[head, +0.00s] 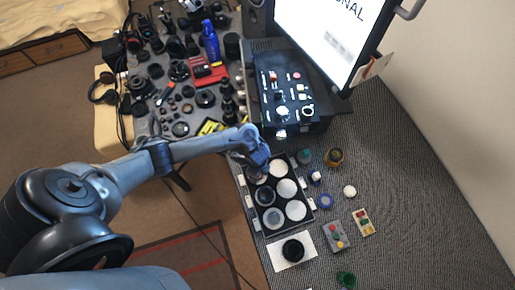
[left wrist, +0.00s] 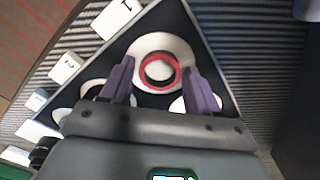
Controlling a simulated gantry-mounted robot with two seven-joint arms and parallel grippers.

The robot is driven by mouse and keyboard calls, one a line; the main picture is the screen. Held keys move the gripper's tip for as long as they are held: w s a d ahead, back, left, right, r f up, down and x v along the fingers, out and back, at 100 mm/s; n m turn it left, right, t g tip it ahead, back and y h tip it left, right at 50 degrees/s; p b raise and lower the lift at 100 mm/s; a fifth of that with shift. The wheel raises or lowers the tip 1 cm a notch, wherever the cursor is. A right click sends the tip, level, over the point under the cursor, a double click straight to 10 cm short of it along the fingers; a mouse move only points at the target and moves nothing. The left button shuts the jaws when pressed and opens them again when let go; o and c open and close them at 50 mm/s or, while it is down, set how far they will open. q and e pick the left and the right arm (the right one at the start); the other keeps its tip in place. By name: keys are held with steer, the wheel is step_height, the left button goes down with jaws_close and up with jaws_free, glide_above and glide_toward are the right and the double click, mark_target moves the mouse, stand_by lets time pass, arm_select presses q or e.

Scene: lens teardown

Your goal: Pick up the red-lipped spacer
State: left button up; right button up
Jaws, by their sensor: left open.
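The red-lipped spacer (left wrist: 148,83) shows in the left wrist view as a red ring around a pale centre. It sits over a white round pad (left wrist: 160,42) in the far corner compartment of the black tray (left wrist: 178,20). My left gripper (left wrist: 160,75) is open, with one purple finger on each side of the spacer. Whether the fingers touch it I cannot tell. In the head view my left gripper (head: 259,164) is low over the tray's upper left compartment and largely hides the spacer. The tray (head: 280,202) also shows there. My right gripper is not in view.
Numbered white tabs (left wrist: 118,17) line the tray's side. A black box with small parts (head: 268,75) and a monitor (head: 325,30) stand behind. A white card with a black ring (head: 272,257) lies in front. Small coloured parts (head: 337,237) lie to the right.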

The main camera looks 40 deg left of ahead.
arm_select(q)
steer(key=c, duration=0.8)
steer(key=shift+r, duration=0.1)
